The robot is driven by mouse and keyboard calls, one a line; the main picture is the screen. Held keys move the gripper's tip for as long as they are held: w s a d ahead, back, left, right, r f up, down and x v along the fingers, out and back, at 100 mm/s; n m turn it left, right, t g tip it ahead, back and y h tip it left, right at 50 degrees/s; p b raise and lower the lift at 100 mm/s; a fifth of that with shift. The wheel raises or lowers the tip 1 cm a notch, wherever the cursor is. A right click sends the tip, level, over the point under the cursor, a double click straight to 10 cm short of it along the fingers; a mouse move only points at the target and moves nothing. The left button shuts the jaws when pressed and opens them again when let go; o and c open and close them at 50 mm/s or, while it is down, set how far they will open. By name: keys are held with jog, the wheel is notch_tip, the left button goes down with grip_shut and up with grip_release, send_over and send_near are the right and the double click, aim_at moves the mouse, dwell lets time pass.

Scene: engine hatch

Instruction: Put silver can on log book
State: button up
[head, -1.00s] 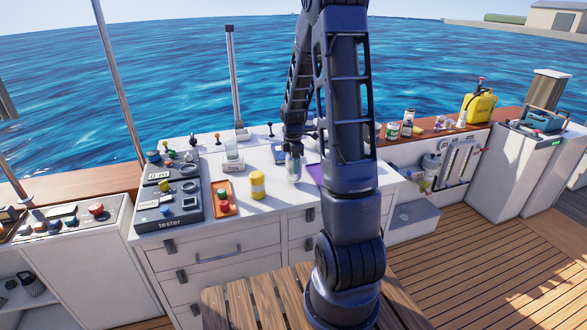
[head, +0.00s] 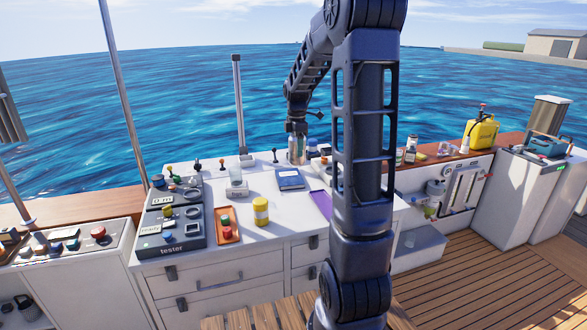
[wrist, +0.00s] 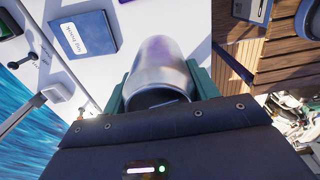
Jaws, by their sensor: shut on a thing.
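The silver can (wrist: 162,68) fills the middle of the wrist view, between the green fingers of my gripper (wrist: 160,92). My gripper is shut on it. In the head view my gripper (head: 297,137) holds the can (head: 297,152) at the back of the white counter, apparently raised. The dark blue log book (head: 290,180) lies flat on the counter, nearer than the can and slightly left of it. It also shows in the wrist view at upper left (wrist: 80,36), with its label readable and its top clear. The can is beside the book in that view, not over it.
A yellow can (head: 261,212) and an orange tray (head: 228,236) stand on the counter's front left, beside the black tester (head: 172,228). A purple flat item (head: 320,204) lies right of the book. Small levers stand along the back.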

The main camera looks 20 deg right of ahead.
jog(key=w+d+r+m, duration=0.1)
jog(key=w+d, duration=0.1)
jog(key=w, duration=0.9)
jog(key=w+d+r, duration=0.2)
jog(key=w, duration=0.9)
send_over(289, 176)
jog(key=shift+m, duration=0.3)
jog(key=f, duration=2)
jog(key=shift+s+f, duration=0.25)
jog(key=shift+f, duration=0.1)
jog(key=o, duration=0.9)
jog(key=shift+o, duration=0.2)
